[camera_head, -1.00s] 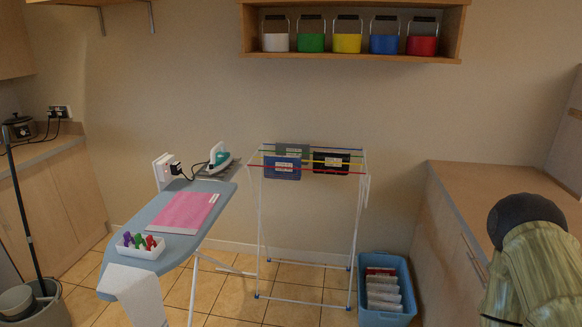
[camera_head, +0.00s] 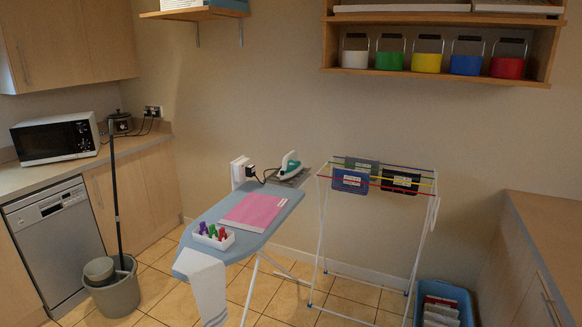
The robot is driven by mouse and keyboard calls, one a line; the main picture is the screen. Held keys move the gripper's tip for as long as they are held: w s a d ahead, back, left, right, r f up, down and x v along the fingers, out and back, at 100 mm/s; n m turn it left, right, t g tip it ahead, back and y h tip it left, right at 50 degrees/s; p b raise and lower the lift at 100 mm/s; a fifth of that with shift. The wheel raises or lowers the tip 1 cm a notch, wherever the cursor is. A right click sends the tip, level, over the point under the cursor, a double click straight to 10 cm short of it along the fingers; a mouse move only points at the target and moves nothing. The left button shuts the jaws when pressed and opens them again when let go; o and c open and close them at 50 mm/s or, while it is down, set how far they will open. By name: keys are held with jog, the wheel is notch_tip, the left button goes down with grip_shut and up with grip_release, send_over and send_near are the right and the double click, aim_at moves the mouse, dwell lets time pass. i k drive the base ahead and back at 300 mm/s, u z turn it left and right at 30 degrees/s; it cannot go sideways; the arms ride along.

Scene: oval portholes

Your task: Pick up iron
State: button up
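The iron (camera_head: 290,164) is white and teal. It sits on a grey rest at the far end of the blue ironing board (camera_head: 205,238), near the wall. A dark cord runs from it to a white socket box (camera_head: 241,172). A pink folded cloth (camera_head: 255,210) lies on the board in front of the iron. My gripper is not in view.
A drying rack (camera_head: 324,232) with cloths stands right of the board. A mop bucket (camera_head: 118,292) stands on the left floor, and a blue crate (camera_head: 424,290) on the right. A white tray of coloured pegs (camera_head: 213,237) sits on the board. Counters flank both sides.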

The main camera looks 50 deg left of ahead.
aim_at(290, 171)
jog(key=u, duration=0.25)
jog(key=i, duration=1.65)
jog(key=u, duration=1.2)
jog(key=i, duration=0.95)
jog(key=u, duration=1.1)
